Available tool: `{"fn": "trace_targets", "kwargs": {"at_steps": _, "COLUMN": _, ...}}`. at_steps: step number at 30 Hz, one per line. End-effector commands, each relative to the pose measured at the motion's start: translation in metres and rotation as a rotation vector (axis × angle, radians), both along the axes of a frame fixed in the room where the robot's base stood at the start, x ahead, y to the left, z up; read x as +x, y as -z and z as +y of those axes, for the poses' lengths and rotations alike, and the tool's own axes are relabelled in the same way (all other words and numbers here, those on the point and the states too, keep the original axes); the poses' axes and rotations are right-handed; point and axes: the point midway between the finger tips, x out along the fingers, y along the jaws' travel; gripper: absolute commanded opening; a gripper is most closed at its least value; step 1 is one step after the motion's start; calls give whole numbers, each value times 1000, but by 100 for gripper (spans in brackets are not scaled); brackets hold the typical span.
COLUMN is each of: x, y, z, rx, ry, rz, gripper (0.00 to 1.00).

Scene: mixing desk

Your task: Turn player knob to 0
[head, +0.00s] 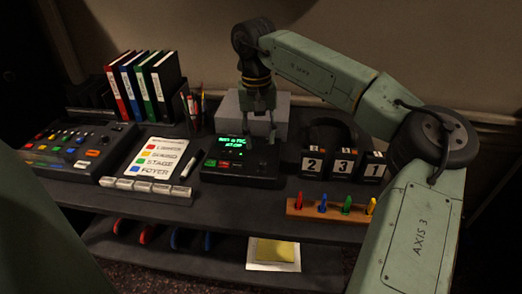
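The player (240,178) is a low black box in the middle of the desk with a lit green text display (232,142) and small red and green buttons. The display text is too small to read surely. My gripper (260,135) points down above the back right part of the player, right of the display. Its two fingers look spread apart, with nothing clearly seen between them. I cannot make out the player's knob; the gripper or the dark surface hides it. Whether the fingertips touch the player cannot be told.
A mixing console (80,150) stands at the left, beside a colour-labelled sheet (155,160) and a marker (188,167). Binders (145,85) and a pen cup (192,110) stand behind. Number blocks (343,165) and a wooden rack of coloured pegs (325,212) are at the right.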

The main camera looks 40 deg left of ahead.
Motion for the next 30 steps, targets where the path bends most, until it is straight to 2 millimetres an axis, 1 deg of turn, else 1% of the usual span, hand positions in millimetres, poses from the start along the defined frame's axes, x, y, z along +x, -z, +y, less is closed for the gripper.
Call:
{"fn": "trace_targets", "kwargs": {"at_steps": 1, "x": 0, "y": -10, "z": 1, "rx": 2, "ry": 1, "rz": -2, "gripper": 36}}
{"fn": "trace_targets", "kwargs": {"at_steps": 3, "x": 0, "y": -21, "z": 1, "rx": 1, "ry": 2, "rz": -2, "gripper": 36}}
{"fn": "trace_targets", "kwargs": {"at_steps": 6, "x": -1, "y": -32, "z": 2, "rx": 1, "ry": 1, "rz": 0, "gripper": 36}}
{"fn": "trace_targets", "kwargs": {"at_steps": 9, "x": -1, "y": -38, "z": 2, "rx": 1, "ry": 1, "rz": -1, "gripper": 36}}
{"fn": "trace_targets", "kwargs": {"at_steps": 28, "x": -1, "y": -39, "z": 1, "rx": 0, "ry": 0, "rz": 0, "gripper": 36}}
{"fn": "trace_targets", "kwargs": {"at_steps": 30, "x": -10, "y": -35, "z": 11, "rx": 45, "ry": 6, "rz": 32, "gripper": 36}}
